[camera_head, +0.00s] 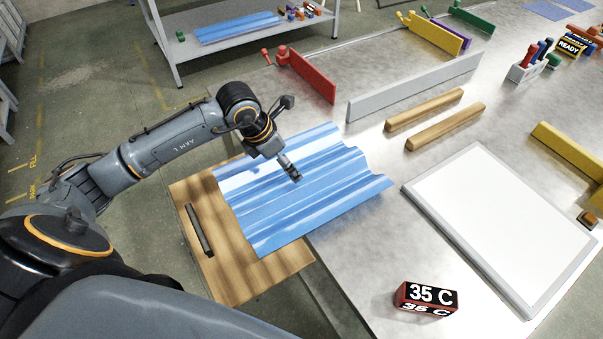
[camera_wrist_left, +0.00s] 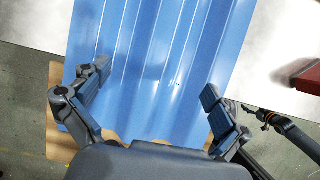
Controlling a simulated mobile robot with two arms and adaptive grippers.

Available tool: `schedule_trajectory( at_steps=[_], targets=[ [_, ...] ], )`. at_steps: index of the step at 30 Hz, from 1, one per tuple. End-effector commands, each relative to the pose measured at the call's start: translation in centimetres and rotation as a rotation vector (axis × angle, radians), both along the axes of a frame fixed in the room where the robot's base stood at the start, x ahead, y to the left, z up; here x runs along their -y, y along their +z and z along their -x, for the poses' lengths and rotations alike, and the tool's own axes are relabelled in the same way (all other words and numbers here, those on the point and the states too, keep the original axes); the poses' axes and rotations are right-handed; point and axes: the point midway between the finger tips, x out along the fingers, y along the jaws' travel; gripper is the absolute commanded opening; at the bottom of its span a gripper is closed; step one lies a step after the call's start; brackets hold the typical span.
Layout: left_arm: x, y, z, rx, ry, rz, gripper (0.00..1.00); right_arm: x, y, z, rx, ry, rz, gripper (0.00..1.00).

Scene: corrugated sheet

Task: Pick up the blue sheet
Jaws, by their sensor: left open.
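The blue sheet (camera_head: 270,205) is corrugated and lies partly on the grey metal table and partly over a wooden board at the table's left edge. My left gripper (camera_head: 291,174) is above the middle of the sheet in the head view. In the left wrist view the left gripper (camera_wrist_left: 155,88) is open, its two fingers apart with the blue sheet (camera_wrist_left: 155,45) spread beneath and between them. I cannot tell from these views whether the fingers touch the sheet. My right gripper is not in view.
The wooden board (camera_head: 240,280) with a dark handle sticks out past the table edge. A framed white panel (camera_head: 500,220), two wooden bars (camera_head: 445,127), a grey strip (camera_head: 415,87) and a red clamp (camera_head: 312,76) are on the table. A "35 C" display (camera_head: 427,298) stands near the front.

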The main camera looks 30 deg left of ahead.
Motion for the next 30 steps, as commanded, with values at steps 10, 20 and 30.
schedule_trajectory(
  at_steps=[10,20,30],
  targets=[
    [1.2,-5.3,-1.9,-0.001,0.000,0.003,0.99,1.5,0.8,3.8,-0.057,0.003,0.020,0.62],
    [2.1,-7.9,-3.3,-0.003,0.001,0.007,0.99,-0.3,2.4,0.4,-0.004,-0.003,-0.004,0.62],
    [2.5,-10.5,-4.2,0.000,-0.002,0.002,0.99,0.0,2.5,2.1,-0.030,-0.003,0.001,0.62]
  ],
)
